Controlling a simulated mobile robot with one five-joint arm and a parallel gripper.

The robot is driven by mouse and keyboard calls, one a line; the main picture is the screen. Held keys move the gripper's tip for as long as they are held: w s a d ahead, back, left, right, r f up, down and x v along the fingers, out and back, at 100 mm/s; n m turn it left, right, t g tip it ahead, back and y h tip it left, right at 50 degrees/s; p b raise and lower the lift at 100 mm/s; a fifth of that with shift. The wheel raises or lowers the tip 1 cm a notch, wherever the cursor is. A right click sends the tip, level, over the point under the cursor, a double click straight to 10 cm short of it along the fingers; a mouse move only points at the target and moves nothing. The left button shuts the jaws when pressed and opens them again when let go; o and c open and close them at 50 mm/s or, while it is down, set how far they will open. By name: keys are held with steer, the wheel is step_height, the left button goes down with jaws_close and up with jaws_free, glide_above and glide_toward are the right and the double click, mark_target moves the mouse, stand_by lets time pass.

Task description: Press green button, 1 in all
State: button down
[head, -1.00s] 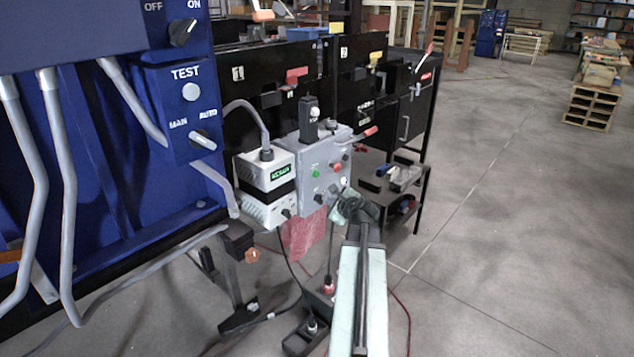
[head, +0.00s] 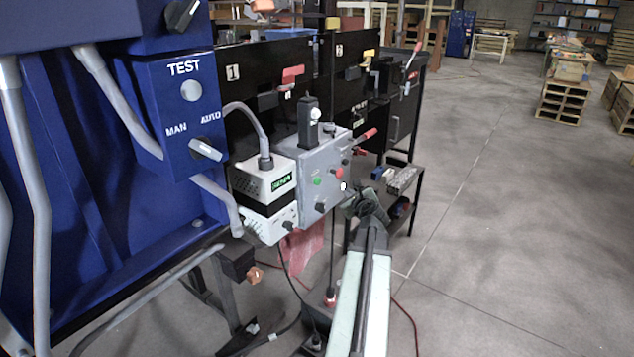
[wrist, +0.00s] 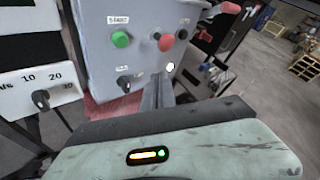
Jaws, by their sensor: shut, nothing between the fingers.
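The green button (head: 317,182) is on the front of a grey control box (head: 312,160). In the wrist view the green button (wrist: 120,39) shows at the upper left of the grey panel, above a black knob (wrist: 124,83). My gripper (head: 349,190) is in front of the box's lower right part in the head view. In the wrist view my gripper (wrist: 158,88) points at the panel, below and to the right of the green button. It is shut and empty. I cannot tell whether its tips touch the panel.
A red button (wrist: 165,42) and a lit white button (wrist: 170,67) are right of the green button. A red-handled lever (head: 365,136) sticks out at the box's right. A white meter unit (head: 265,185) stands left of the box. Open floor (head: 500,230) lies to the right.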

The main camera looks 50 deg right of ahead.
steer(key=w, duration=0.8)
steer(key=shift+w, duration=0.35)
steer(key=shift+w, duration=0.1)
stand_by(1.8)
steer(key=shift+w, duration=0.3)
steer(key=shift+w, duration=0.5)
stand_by(0.7)
steer(key=shift+s, duration=0.9)
steer(key=shift+s, duration=2.5)
